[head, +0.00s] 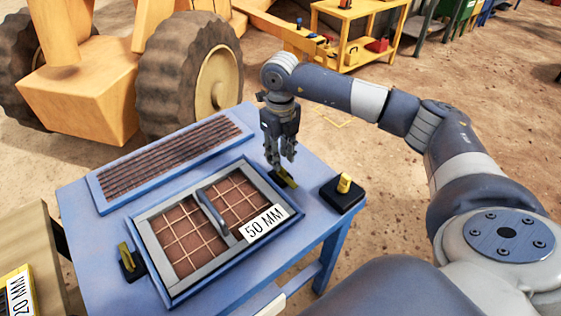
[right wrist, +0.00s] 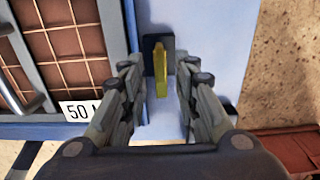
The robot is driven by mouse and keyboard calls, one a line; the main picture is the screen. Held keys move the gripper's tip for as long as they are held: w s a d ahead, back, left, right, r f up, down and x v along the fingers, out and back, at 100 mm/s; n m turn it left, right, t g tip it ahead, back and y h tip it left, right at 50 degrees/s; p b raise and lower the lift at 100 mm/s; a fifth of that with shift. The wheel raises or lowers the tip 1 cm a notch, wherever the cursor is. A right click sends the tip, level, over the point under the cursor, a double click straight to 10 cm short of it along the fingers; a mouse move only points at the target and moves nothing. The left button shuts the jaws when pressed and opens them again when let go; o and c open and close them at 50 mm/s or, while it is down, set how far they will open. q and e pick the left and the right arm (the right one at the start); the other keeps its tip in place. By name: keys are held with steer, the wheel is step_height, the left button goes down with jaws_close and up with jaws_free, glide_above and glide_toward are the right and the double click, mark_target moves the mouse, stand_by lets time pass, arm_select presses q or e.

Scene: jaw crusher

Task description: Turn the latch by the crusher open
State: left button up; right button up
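A yellow latch (head: 287,181) on a black plate sits on the blue table beside the right side of a grey-framed screen panel (head: 183,271) labelled "50 MM". My right gripper (head: 281,162) points down just above this latch. In the right wrist view, the gripper (right wrist: 159,68) is open, with one finger on each side of the yellow latch (right wrist: 161,76). I see no clear contact. The latch handle runs lengthwise between the fingers. A second yellow latch (head: 127,257) sits at the panel's left side. My left gripper is not in view.
A black box with a yellow knob (head: 344,184) stands at the table's right corner, close to my right gripper. A blue-framed grate (head: 104,197) lies at the back of the blue table (head: 305,195). A panel labelled "20 MM" (head: 19,290) lies at lower left.

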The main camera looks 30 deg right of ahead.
step_height(320, 180, up, 8)
steer(key=shift+r, duration=0.2)
stand_by(0.6)
